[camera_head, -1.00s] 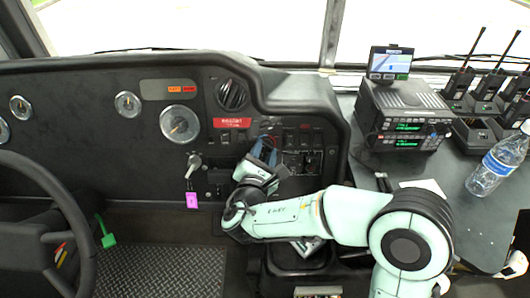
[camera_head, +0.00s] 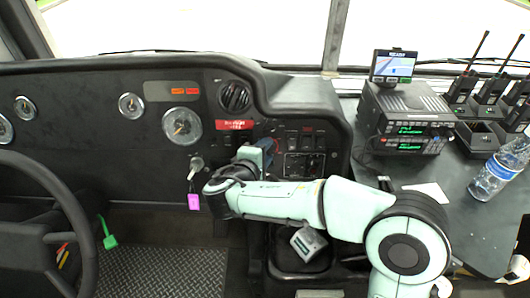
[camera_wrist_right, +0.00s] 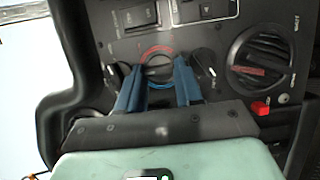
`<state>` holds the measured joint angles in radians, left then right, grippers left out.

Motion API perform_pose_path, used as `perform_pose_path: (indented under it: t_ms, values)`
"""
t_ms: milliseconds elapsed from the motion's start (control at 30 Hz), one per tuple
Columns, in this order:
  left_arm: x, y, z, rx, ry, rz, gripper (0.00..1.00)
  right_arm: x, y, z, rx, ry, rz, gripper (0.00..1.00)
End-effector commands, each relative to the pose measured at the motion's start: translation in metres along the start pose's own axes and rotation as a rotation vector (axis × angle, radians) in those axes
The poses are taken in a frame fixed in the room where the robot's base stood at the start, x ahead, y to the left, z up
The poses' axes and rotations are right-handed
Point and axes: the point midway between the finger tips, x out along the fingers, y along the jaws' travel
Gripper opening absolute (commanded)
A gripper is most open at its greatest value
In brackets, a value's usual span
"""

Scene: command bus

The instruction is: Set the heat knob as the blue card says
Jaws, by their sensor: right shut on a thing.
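The heat knob (camera_wrist_right: 158,72) is a small dark round knob under a red arc, with a blue arc below, in the right wrist view. The blue fingers of my right gripper (camera_wrist_right: 158,88) stand on either side of it and are shut on it. In the head view my right gripper (camera_head: 264,149) is at the dashboard, left of a small switch panel, and it hides the knob. I cannot make out a blue card in either view. My left gripper is not in view.
Small pointer knobs (camera_wrist_right: 204,62) flank the heat knob, and a larger dial (camera_wrist_right: 260,63) is to the right. A key with a pink tag (camera_head: 194,201) hangs left of my wrist.

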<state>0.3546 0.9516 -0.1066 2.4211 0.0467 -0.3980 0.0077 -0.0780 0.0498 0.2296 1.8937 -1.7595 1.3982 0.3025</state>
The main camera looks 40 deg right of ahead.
Motion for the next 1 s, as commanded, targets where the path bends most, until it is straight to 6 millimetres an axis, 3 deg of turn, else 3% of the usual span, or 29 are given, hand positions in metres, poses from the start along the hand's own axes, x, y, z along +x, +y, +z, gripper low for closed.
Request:
perform_pose_path:
  t_ms: [1000]
  values:
    - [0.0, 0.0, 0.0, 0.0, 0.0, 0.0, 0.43, 0.0026, 0.0092, 0.0052, 0.906, -0.001, -0.337, 0.05]
